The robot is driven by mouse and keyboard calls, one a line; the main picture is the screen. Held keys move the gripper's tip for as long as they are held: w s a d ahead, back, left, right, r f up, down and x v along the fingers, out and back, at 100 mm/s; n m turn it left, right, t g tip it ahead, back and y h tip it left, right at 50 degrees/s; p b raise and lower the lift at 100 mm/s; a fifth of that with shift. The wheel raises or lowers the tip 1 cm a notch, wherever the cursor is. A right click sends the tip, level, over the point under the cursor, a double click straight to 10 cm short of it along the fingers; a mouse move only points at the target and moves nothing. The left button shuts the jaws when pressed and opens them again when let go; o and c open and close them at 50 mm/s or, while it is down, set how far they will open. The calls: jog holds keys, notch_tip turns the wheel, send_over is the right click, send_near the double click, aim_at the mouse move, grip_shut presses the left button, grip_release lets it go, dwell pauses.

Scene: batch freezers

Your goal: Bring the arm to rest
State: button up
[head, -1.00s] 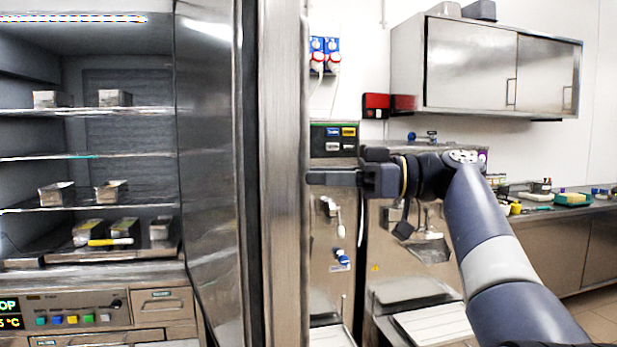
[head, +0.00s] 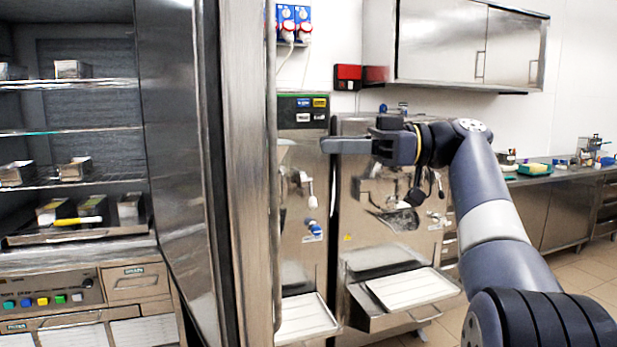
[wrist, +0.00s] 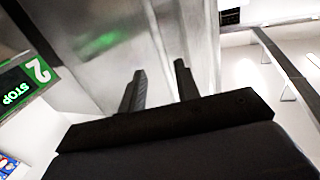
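My gripper (head: 345,143) is held out in front of the batch freezers in the head view, pointing left toward the freezer cabinet's open door (head: 238,180). In the wrist view the two dark fingers of my gripper (wrist: 160,85) stand apart with nothing between them. The gripper is open and empty. Some of the steel surface beyond the fingers is blurred in the wrist view.
The open cabinet (head: 85,128) at left holds several metal pans on its shelves. Two batch freezers with white trays (head: 412,287) stand behind my arm. A wall cupboard (head: 455,45) hangs above. A counter (head: 560,172) with small items runs along the right; floor shows at lower right.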

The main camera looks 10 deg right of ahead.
aim_at(271, 145)
jog(key=a, duration=0.7)
jog(key=w+a, duration=0.1)
jog(key=a, duration=0.2)
jog(key=shift+a, duration=0.25)
